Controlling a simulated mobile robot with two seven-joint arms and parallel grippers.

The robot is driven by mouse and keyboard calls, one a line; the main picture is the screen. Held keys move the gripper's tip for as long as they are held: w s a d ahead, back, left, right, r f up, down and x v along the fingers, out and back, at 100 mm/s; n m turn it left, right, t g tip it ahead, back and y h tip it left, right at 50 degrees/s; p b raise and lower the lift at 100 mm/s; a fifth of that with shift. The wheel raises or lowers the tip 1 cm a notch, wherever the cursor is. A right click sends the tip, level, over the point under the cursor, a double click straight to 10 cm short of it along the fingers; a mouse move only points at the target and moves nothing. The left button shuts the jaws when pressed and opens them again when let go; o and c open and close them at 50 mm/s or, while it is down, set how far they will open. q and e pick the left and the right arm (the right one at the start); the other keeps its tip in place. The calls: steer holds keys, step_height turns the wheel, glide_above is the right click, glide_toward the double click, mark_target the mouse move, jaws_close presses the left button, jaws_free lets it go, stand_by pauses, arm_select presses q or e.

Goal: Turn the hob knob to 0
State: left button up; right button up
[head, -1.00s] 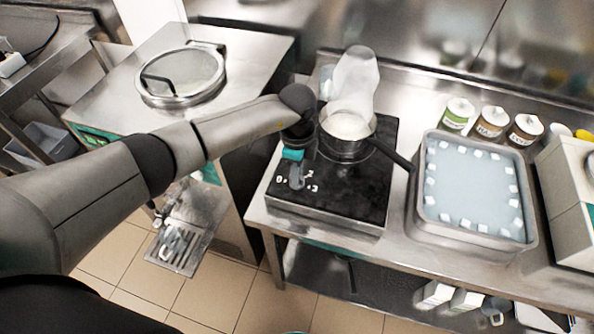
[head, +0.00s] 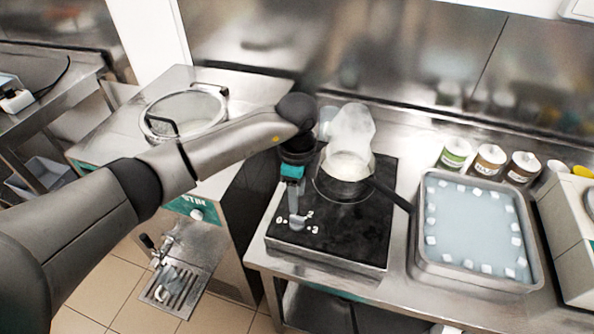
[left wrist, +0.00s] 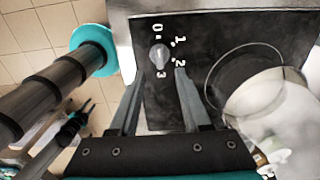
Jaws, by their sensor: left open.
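The hob knob (left wrist: 159,56) is a small grey knob on the front of the black hob (head: 345,235), with white marks 0, 1, 2 and 3 around it. In the left wrist view its narrow end seems to point towards the 3, but this is hard to tell. In the head view the knob (head: 297,223) shows just below my left gripper (head: 296,205). That gripper is open and empty, and in the left wrist view its two fingers (left wrist: 158,76) straddle the space by the knob without visibly touching it. My right gripper is not in view.
A pan (head: 347,166) with pale contents stands on the hob ring, its dark handle pointing right. A tray of bluish liquid (head: 423,262) stands to the right. Several lidded tubs stand behind the tray.

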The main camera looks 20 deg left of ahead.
arm_select(q)
step_height(320, 180, up, 8)
stand_by(0.6)
